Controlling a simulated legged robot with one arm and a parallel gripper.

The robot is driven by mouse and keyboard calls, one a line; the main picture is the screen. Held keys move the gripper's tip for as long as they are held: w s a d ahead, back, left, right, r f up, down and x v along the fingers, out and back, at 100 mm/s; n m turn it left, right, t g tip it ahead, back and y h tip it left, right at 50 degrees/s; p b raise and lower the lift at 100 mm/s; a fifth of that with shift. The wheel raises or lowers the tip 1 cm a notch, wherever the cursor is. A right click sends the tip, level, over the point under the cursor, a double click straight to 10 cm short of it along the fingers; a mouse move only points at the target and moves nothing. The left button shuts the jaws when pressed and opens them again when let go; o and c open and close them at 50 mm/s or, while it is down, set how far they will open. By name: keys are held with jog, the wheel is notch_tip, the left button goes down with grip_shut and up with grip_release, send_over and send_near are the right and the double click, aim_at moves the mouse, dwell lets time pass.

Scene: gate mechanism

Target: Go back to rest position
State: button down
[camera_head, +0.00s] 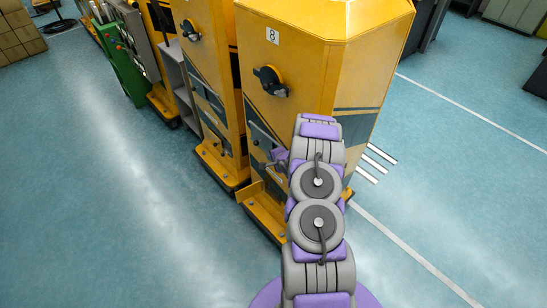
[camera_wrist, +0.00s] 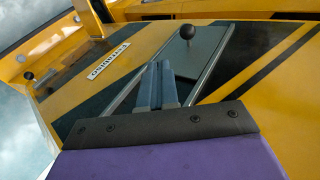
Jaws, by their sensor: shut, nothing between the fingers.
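My gripper (camera_wrist: 157,68) is shut and empty in the wrist view, its two blue-grey fingers together. Beyond the fingertips, a lever with a black ball knob (camera_wrist: 187,32) stands at the far end of a grey recessed plate (camera_wrist: 197,50) in a yellow panel. The fingers appear apart from the knob. In the head view, my arm reaches forward to the yellow cabinet marked 8 (camera_head: 300,45). My gripper (camera_head: 277,160) is small there and close to the cabinet's front, partly hidden by my arm.
A black rotary handle (camera_head: 270,80) sits higher on the cabinet. Another yellow cabinet (camera_head: 207,70) stands to its left, with a green unit (camera_head: 122,65) farther back. The blue floor (camera_head: 110,210) at left is clear.

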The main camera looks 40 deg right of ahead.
jog(key=shift+v, duration=0.95)
jog(key=shift+r, duration=0.1)
jog(key=a+r+n+g+b, duration=0.1)
jog(key=a+r+n+g, duration=0.35)
jog(key=r, duration=0.75)
jog(key=s+a+r+n+g, duration=0.2)
jog(key=s+a+r+n, duration=0.3)
jog(key=s+a+r, duration=0.45)
jog(key=s+a+r+n+g+b, duration=0.1)
jog(key=s+a+r+n+g, duration=0.1)
jog(key=s+a, duration=0.4)
jog(key=s+a+r+n+g+b, duration=0.1)
jog(key=s+a+r+n, duration=0.3)
jog(key=s, duration=1.2)
jog(key=s+a+r+n+g+y, duration=0.1)
jog(key=s+a+r+n+g, duration=0.2)
jog(key=s+a, duration=0.7)
notch_tip(320, 180, up, 2)
jog(key=shift+s+r+n+b, duration=0.1)
jog(key=shift+s+n+b, duration=0.35)
jog(key=shift+s, duration=0.6)
